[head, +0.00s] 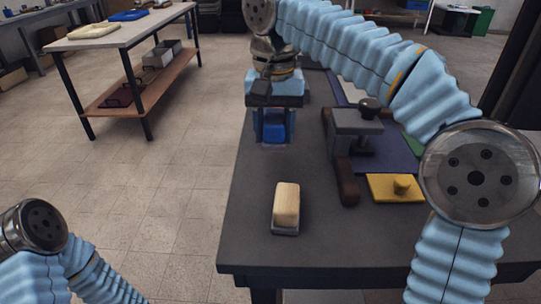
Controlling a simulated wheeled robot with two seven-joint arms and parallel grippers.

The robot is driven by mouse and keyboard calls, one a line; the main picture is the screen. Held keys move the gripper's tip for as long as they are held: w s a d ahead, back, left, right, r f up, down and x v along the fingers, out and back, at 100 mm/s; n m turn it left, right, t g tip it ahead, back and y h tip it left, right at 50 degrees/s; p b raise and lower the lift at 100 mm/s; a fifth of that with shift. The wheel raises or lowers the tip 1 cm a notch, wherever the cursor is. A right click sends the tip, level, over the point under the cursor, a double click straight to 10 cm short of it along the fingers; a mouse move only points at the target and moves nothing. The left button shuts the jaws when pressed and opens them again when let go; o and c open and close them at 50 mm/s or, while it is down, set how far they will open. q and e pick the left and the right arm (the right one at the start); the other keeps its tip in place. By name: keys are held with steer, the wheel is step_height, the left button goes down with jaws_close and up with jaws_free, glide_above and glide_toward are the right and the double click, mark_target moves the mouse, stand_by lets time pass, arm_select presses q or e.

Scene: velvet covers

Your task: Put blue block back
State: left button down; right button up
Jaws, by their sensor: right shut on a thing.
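The blue block (274,133) is at the far left part of the dark table. My right gripper (274,126) points down and is shut on the blue block, one finger on each side. The lower edge of the block is close to the tabletop; I cannot tell whether it touches. My left arm shows at the lower left, and its gripper is out of view.
A wooden block on a grey base (286,204) stands near the table's front. The dark table (247,236) is clear at front left.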

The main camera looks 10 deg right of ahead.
mark_target(274, 119)
step_height(274, 119, down, 7)
steer(key=shift+f+b, duration=0.1)
steer(key=shift+b, duration=0.55)
steer(key=shift+f, duration=0.1)
steer(key=o, duration=1)
step_height(274, 119, up, 10)
steer(key=shift+r+p, duration=0.25)
steer(key=shift+p, duration=0.85)
steer(key=shift+r, duration=0.95)
